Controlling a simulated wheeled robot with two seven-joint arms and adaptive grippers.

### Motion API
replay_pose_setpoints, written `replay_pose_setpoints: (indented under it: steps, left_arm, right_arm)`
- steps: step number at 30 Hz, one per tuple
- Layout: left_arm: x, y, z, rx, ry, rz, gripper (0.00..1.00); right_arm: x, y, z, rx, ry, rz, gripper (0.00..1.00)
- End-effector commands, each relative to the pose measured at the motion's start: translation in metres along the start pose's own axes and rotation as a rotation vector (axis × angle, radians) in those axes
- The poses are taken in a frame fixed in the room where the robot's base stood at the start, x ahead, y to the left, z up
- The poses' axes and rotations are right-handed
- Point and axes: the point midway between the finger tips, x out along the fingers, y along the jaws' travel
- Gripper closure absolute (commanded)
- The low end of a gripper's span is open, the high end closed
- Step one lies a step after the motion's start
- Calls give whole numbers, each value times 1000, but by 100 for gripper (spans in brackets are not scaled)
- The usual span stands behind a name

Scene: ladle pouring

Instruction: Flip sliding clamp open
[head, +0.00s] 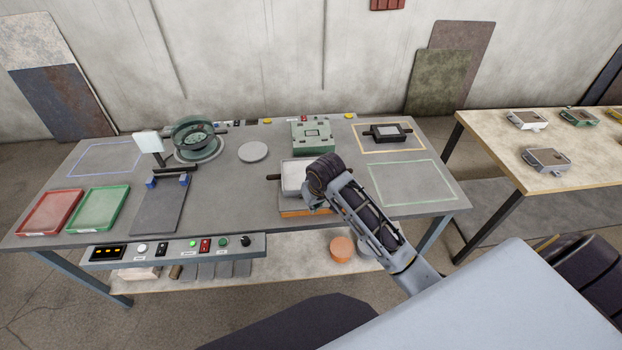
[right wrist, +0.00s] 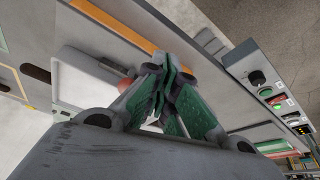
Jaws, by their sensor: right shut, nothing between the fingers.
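A pale grey box-like mould (head: 297,174) with a black handle (head: 273,177) sits on an orange-edged base (head: 293,213) near the table's front middle. It also shows in the right wrist view (right wrist: 85,80). My right gripper (head: 308,204) is at its front right corner, partly hidden behind its own wrist. In the right wrist view its green-padded fingers (right wrist: 170,75) are closed together and empty. A small reddish part (right wrist: 126,85) shows beside the fingers, partly covered by them. I cannot tell for certain which part is the sliding clamp. My left gripper is not in view.
A control strip (head: 170,252) with buttons runs along the table's front edge. A green mould (head: 312,134) stands behind. Red (head: 52,212) and green (head: 100,210) trays and a dark plate (head: 160,208) lie to the left. The green-outlined area (head: 413,184) at right is clear.

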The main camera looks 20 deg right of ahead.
Motion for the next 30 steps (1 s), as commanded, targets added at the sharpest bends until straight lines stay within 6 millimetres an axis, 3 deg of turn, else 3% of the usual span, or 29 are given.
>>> replay_pose_setpoints:
  steps: [21, 30]
  left_arm:
    - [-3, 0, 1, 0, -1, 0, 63]
    - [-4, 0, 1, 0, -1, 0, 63]
  right_arm:
    - [-49, 29, -94, 100, 19, 40, 100]
    - [-67, 40, -120, 138, 22, 52, 100]
